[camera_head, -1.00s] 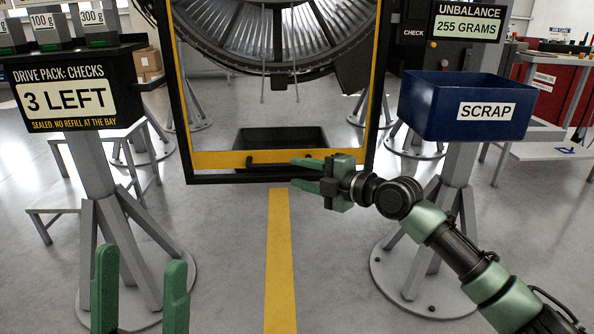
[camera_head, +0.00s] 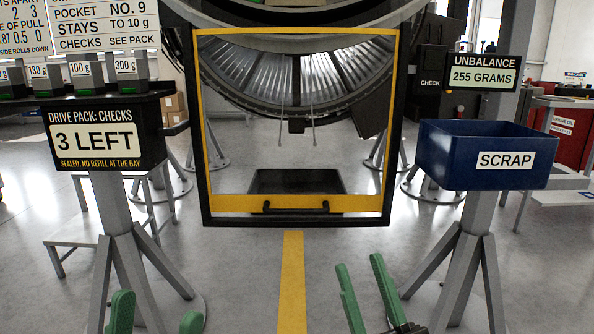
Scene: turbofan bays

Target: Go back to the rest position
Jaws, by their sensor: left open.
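My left gripper (camera_head: 156,318) shows only as two green fingertips at the bottom left edge. They stand apart with nothing between them. My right gripper (camera_head: 359,262) is at the bottom, right of the yellow floor stripe. Its two green fingers point up, apart and empty. Both grippers are clear of the yellow and black framed guard (camera_head: 297,203), which is down in front of the engine fan (camera_head: 290,75). A black handle (camera_head: 296,207) runs along the guard's lower bar. The rest of both arms is mostly out of view.
A drive pack stand (camera_head: 107,138) reading "3 LEFT" is at left, with weights (camera_head: 85,75) on its shelf. A blue scrap bin (camera_head: 445,160) stands at right below an unbalance display (camera_head: 486,73) reading 255 grams. Open floor with a yellow stripe (camera_head: 292,280) lies between the stands.

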